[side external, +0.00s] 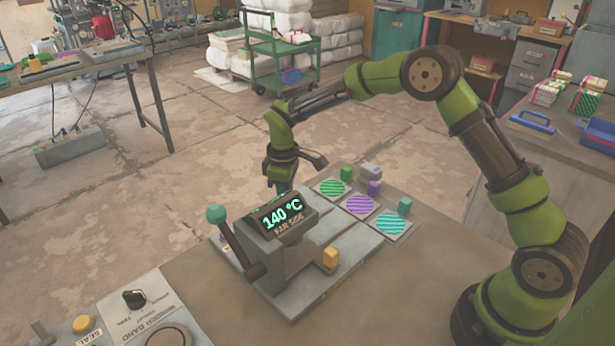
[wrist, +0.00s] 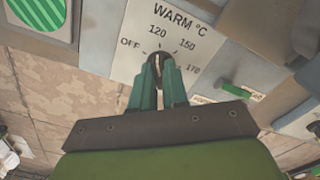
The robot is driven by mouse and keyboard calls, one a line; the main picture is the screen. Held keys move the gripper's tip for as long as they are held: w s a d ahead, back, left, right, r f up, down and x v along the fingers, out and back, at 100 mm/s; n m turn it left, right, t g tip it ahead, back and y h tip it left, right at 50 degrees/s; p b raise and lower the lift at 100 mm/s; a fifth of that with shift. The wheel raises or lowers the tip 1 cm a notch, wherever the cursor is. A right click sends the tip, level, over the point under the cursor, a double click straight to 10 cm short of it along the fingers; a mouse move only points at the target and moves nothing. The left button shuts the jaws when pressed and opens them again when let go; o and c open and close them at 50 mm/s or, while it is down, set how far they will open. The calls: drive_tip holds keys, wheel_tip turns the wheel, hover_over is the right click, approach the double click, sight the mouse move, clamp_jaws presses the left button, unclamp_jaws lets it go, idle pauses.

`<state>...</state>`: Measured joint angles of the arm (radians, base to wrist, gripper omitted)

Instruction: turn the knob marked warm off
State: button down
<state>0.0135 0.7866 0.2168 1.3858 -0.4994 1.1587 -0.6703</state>
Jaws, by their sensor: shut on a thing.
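The knob (wrist: 159,57) marked WARM °C sits on a pale dial plate (wrist: 133,47) with marks OFF, 120, 150 and 170. My gripper (wrist: 160,66) is shut on this knob, with a green finger on either side. Only a little of the knob shows between the fingertips, its top toward the gap between 120 and 150. In the side external view my gripper (side external: 281,183) is down behind the press (side external: 285,255), and the knob is hidden there. The press display (side external: 283,211) reads 140 °C, with FAR SIDE below it.
A lever with a teal ball (side external: 215,213) stands at the press's left. Striped round plates, such as the purple one (side external: 360,204), lie to the right. A green lever (wrist: 243,92) is right of the dial. A panel with a black knob (side external: 134,299) is at the front left.

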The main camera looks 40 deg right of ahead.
drive_tip(key=n, duration=0.4)
drive_tip(key=shift+d+n, duration=0.1)
drive_tip(key=shift+n, duration=2.1)
drive_tip(key=c, duration=1.1)
unclamp_jaws()
drive_tip(key=shift+c, duration=0.2)
wheel_tip(320, 180, up, 17)
drive_tip(key=shift+w, duration=0.1)
